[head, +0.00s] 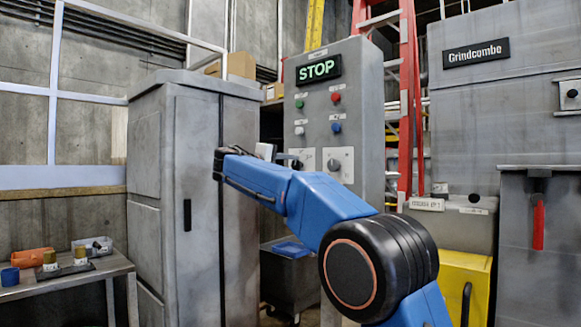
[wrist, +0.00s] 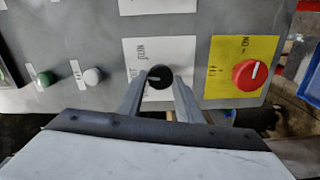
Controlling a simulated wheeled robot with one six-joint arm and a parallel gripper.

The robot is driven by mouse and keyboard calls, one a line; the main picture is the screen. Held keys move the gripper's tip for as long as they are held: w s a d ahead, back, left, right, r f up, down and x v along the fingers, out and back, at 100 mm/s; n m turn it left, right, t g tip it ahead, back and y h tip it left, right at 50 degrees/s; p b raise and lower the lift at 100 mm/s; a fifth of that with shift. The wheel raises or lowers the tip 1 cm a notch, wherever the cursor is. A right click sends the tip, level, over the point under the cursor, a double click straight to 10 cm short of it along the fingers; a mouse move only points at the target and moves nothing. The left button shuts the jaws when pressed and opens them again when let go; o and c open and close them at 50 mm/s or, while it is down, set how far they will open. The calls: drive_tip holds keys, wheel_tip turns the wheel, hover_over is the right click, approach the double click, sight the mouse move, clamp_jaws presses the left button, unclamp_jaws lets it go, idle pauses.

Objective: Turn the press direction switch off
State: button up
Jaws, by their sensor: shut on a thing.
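The grey control panel (head: 362,98) has two selector switches on white plates low on its front. In the wrist view a round black knob (wrist: 159,76) with a pale mark sits on a white plate (wrist: 146,52) with small sideways lettering, only partly readable. My gripper (wrist: 159,92) is shut on this knob, one finger on each side. In the head view it is my gripper (head: 278,157) at the left switch, and my arm partly hides that plate. The right switch (head: 333,164) stands free beside it.
A red knob (wrist: 250,75) on a yellow plate is close by in the wrist view. Green (wrist: 45,78) and white (wrist: 92,76) buttons line up on the other side. A grey cabinet (head: 172,160) stands left of the panel, a red ladder (head: 408,90) behind it.

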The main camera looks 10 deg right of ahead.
drive_tip(key=shift+f+n, duration=0.1)
drive_tip(key=shift+n, duration=0.8)
drive_tip(key=o, duration=1)
drive_tip(key=shift+a, duration=0.1)
drive_tip(key=v, duration=1.7)
drive_tip(key=shift+s+a, duration=0.1)
drive_tip(key=shift+s, duration=0.05)
